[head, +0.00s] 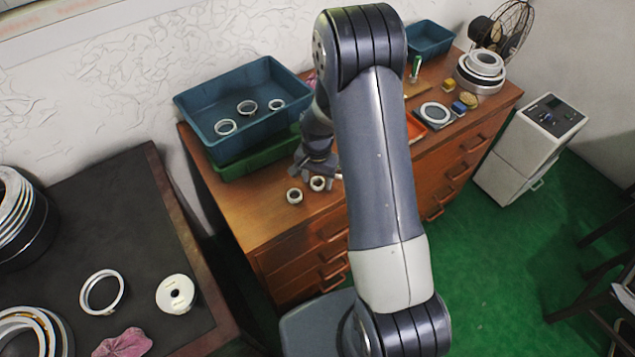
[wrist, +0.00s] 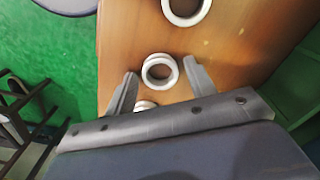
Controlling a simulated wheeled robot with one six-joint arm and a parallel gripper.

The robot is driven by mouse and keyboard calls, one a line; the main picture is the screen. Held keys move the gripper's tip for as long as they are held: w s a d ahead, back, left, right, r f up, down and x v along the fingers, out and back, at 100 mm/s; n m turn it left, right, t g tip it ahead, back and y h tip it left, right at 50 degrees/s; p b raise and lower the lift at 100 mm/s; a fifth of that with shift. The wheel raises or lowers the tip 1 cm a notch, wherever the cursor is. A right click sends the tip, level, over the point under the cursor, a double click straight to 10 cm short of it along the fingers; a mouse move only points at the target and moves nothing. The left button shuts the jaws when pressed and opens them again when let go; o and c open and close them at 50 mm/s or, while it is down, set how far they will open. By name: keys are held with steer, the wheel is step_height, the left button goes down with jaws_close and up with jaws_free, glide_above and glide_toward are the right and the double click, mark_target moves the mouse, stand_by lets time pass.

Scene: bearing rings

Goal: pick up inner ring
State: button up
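Small pale inner rings lie on the wooden dresser top. One ring (head: 294,202) lies nearest the front left edge, a second (head: 317,189) lies beside it, and part of a third shows behind my arm. In the wrist view one ring (wrist: 175,74) appears between my fingertips, another (wrist: 185,23) is farther up, and a third (wrist: 143,105) is mostly hidden by my gripper. My gripper (wrist: 159,68) is open and empty, its fingers spread on either side of the middle ring. In the head view my gripper (head: 314,175) is just behind the rings; its fingers are hard to make out.
A blue bin (head: 196,104) holding several rings stands behind on the dresser, over a green tray (head: 235,165). My arm hides the dresser's middle. A dark table (head: 60,215) with larger rings is at left. A white cabinet (head: 515,165) stands at right.

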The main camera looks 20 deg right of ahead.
steer(key=c, duration=0.8)
